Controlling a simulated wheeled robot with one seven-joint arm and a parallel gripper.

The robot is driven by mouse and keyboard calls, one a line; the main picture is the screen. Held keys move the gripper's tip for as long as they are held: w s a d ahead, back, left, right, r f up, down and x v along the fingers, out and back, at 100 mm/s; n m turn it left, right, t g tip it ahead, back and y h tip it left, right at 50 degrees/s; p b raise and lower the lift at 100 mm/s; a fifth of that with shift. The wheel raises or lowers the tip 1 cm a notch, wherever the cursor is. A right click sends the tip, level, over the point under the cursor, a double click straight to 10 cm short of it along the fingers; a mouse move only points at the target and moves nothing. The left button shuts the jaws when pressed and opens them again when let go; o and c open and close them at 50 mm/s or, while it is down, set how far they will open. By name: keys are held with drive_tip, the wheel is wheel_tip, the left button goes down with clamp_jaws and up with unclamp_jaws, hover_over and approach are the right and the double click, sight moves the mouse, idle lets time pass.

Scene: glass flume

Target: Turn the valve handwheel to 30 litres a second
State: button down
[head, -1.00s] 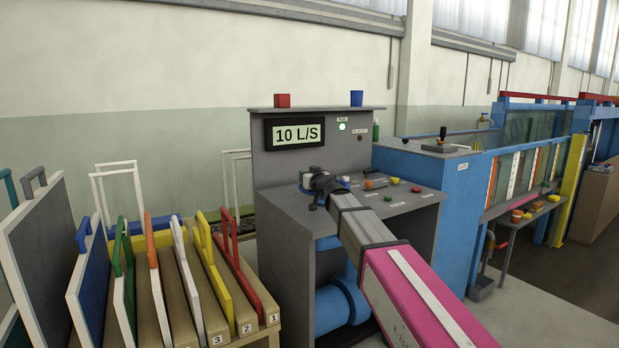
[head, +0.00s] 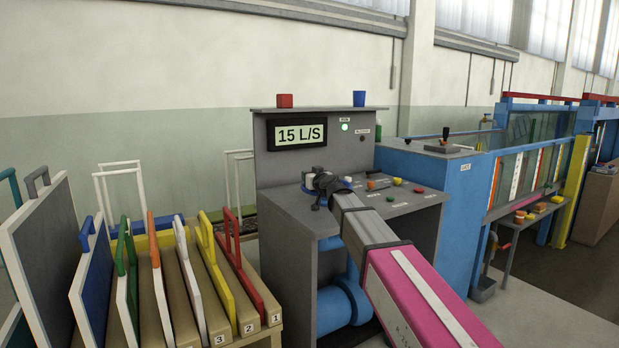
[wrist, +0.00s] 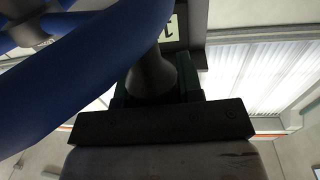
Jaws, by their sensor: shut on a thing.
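The blue valve handwheel (head: 307,189) is mostly hidden behind my gripper on the grey control console. Its blue rim (wrist: 90,75) fills the upper left of the wrist view, with a dark spoke or hub (wrist: 30,32) behind it. My gripper (head: 322,184) is at the wheel. In the wrist view my gripper (wrist: 155,95) is shut on a dark, flared knob (wrist: 152,72) beside the rim, which appears to be the wheel's handle. The display (head: 297,134) above the console reads 15 L/S.
A lit green lamp (head: 345,127) is on the panel. Coloured knobs (head: 397,181) sit on the console right of my gripper. A rack of boards with coloured handles (head: 215,270) stands at left. A blue cabinet (head: 440,200) and the glass flume (head: 530,135) are at right.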

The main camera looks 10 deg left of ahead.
drive_tip(key=shift+w+d+r, duration=0.1)
drive_tip(key=shift+w+d, duration=0.15)
drive_tip(key=shift+w, duration=0.3)
drive_tip(key=c, duration=0.8)
unclamp_jaws()
drive_tip(key=shift+w+d, duration=0.1)
drive_tip(key=shift+w, duration=0.2)
drive_tip(key=shift+s+d, duration=0.15)
drive_tip(key=shift+s, duration=2)
drive_tip(key=shift+s+d, duration=0.15)
drive_tip(key=shift+s, duration=2.05)
drive_tip(key=shift+s+d, duration=0.15)
drive_tip(key=shift+s, duration=2)
drive_tip(key=v, duration=1.1)
